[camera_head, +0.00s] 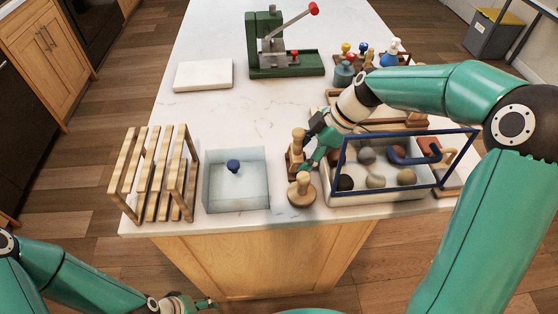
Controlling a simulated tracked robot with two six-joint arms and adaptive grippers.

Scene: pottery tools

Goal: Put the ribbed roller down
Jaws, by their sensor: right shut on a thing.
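My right gripper (310,157) reaches in from the right over the counter, left of the blue-framed bin. It is shut on a wooden piece with a round knob top, which I take to be the ribbed roller (296,150). The roller is roughly upright, and I cannot tell whether its base touches the counter. A second wooden knobbed tool (302,191) stands just in front of it on a round base. My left gripper (190,303) is low at the bottom, in front of the counter and away from the tools; its jaws are too small to read.
A slatted wooden rack (154,170) and a translucent box with a blue knob (236,180) stand at the front left. The blue-framed bin (385,193) holds several round lumps. A green lever press (282,62) and white slab (203,74) are behind. The counter's middle left is clear.

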